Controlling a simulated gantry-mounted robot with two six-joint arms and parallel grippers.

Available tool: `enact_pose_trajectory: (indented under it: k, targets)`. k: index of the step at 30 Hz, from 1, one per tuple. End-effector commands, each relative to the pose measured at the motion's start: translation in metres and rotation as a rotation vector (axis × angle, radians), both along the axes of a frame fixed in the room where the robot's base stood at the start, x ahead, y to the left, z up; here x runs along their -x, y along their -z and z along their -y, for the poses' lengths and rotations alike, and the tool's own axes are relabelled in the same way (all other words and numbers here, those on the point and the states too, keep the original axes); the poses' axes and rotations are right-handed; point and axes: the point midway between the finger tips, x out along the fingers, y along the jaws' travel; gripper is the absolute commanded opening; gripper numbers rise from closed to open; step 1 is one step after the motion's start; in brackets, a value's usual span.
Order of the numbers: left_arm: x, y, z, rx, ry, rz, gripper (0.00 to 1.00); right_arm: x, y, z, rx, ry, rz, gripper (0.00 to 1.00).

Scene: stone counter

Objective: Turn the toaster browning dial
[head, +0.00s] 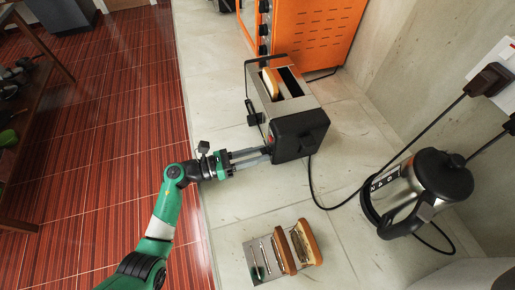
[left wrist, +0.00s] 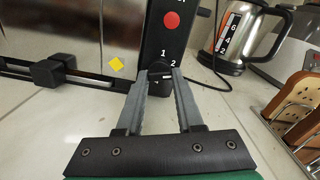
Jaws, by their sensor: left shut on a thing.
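The toaster (head: 289,108) is a metal box with black ends on the counter, with a slice of bread (head: 270,83) in one slot. My left gripper (head: 268,153) reaches in from the left to the black end of the toaster. In the left wrist view, the small black browning dial (left wrist: 157,67) sits low on the black panel, below a red button (left wrist: 172,20) and by the numbers 1 and 2. The fingertips are on either side of the dial, shut on it. The tips partly hide it. My right gripper is not in view.
An electric kettle (head: 402,190) stands at the right, with its cord on the counter. A rack with bread slices (head: 305,243) stands at the front. An orange oven (head: 312,35) is behind the toaster. The counter's left edge drops to a red floor (head: 95,130).

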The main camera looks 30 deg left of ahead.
Motion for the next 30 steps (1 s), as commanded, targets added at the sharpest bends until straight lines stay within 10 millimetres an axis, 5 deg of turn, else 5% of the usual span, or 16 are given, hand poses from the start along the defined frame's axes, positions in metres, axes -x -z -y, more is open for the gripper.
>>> enact_pose_trajectory:
  k: [28,29,30]
  targets:
    - [0.001,0.0,0.001,0.15,0.0,-0.152,0.0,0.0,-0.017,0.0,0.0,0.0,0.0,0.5]
    - [0.001,0.0,0.001,0.15,0.0,-0.152,0.41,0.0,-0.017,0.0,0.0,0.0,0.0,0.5]
    - [0.001,0.0,0.001,0.15,0.0,-0.152,0.48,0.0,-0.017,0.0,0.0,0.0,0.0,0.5]
